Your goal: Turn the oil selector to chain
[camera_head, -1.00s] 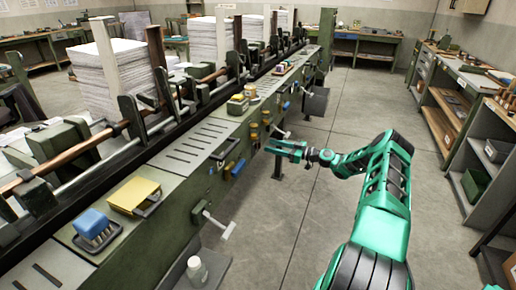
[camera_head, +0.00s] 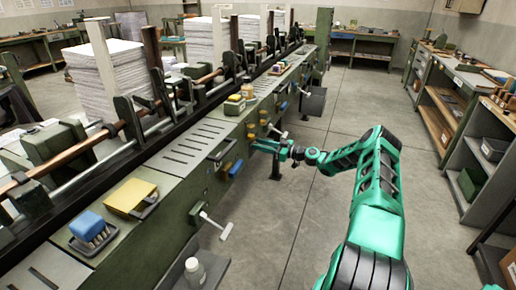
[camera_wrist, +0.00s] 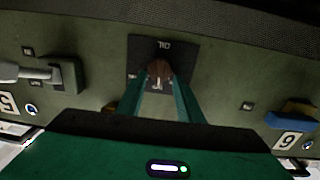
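The oil selector is a small brown knob (camera_wrist: 159,68) on a dark plate (camera_wrist: 164,48). The plate's "OIL" lettering appears upside down in the wrist view, and its smaller marks are too small to read. My gripper (camera_wrist: 160,78) has its two green fingers on either side of the knob, with a gap between them. I cannot tell whether they press on it or only stand around it. In the head view my gripper (camera_head: 264,146) is at the green machine's front panel, and the selector cannot be made out there.
In the wrist view a grey lever (camera_wrist: 30,71) is left of the plate and a blue handle (camera_wrist: 294,116) is at right. The floor at right (camera_head: 310,200) is clear.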

